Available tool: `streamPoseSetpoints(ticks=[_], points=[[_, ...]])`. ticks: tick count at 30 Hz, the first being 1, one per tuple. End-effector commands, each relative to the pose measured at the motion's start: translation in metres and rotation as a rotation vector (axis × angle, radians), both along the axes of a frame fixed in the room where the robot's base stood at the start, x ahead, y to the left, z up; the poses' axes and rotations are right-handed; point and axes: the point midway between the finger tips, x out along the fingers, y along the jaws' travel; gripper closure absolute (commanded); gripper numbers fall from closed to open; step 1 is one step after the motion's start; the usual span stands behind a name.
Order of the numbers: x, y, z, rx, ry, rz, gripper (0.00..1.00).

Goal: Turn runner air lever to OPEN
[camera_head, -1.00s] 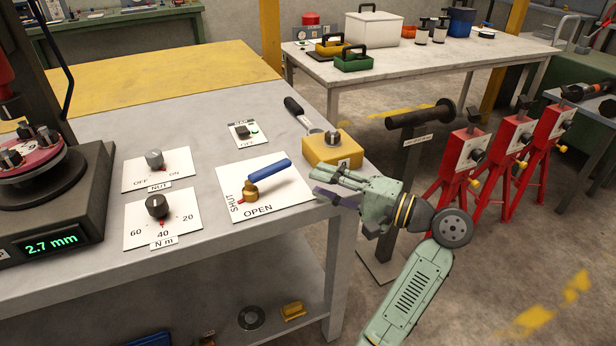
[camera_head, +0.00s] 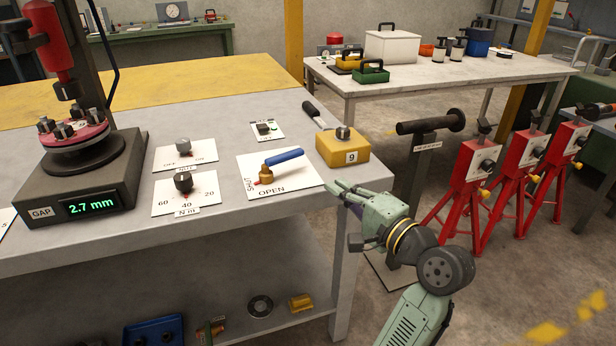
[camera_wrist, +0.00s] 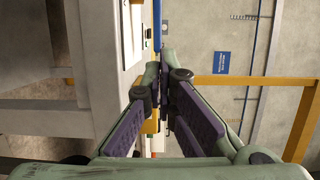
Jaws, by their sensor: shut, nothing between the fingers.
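The runner air lever (camera_head: 284,158) has a blue handle on a brass valve body. It sits on a white plate (camera_head: 304,177) marked SHUT at its left and OPEN along its front edge. The handle points right and slightly back, away from both words. My gripper (camera_head: 332,188) is just right of the plate at the bench's right edge, apart from the lever. Its fingers are closed together with nothing between them. In the wrist view the closed fingertips (camera_wrist: 166,62) point ahead, and a blue strip, probably the handle, shows just beyond and left of them.
A yellow block marked 9 (camera_head: 343,146) stands on the bench behind my gripper. Dials marked NUT (camera_head: 183,147) and N m (camera_head: 183,182) lie left of the lever. A gauge reading 2.7 mm (camera_head: 92,205) is further left. A black-topped post (camera_head: 430,124) stands right of the bench.

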Motion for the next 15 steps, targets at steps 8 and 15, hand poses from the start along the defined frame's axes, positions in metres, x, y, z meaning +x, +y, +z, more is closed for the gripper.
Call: streamPoseSetpoints(ticks=[8, 15], points=[[0.013, 0.01, 0.004, 0.002, -0.006, -0.026, 1.0], [0.054, 0.038, 0.005, 0.002, -0.005, -0.022, 1.0]])
